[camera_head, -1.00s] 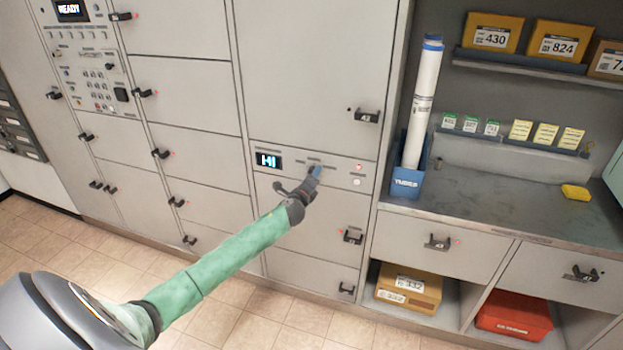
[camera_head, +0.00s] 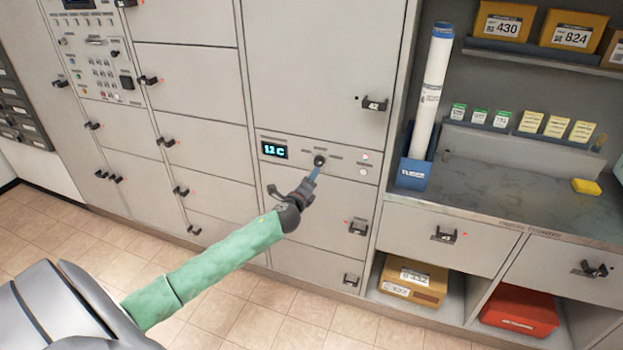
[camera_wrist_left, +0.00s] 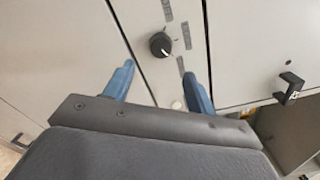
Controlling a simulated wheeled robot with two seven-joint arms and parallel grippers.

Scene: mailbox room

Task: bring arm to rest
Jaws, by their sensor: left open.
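My left arm, in a green sleeve, reaches in from the lower left in the head view. Its gripper (camera_head: 314,172) is in front of the locker panel, just below a round black knob (camera_head: 319,160). In the left wrist view the two blue fingers (camera_wrist_left: 158,85) are spread apart with nothing between them. The knob (camera_wrist_left: 160,45) shows there beyond the fingertips, apart from them. A small display (camera_head: 274,150) left of the knob shows lit characters that look like "12C". My right gripper is not in view.
Grey locker doors with black handles (camera_head: 373,103) surround the panel. To the right, a blue holder (camera_head: 414,173) with a white tube (camera_head: 431,90) stands on a counter (camera_head: 490,200). A cardboard box (camera_head: 413,282) and a red bin (camera_head: 519,311) sit below. Tiled floor is open at the lower left.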

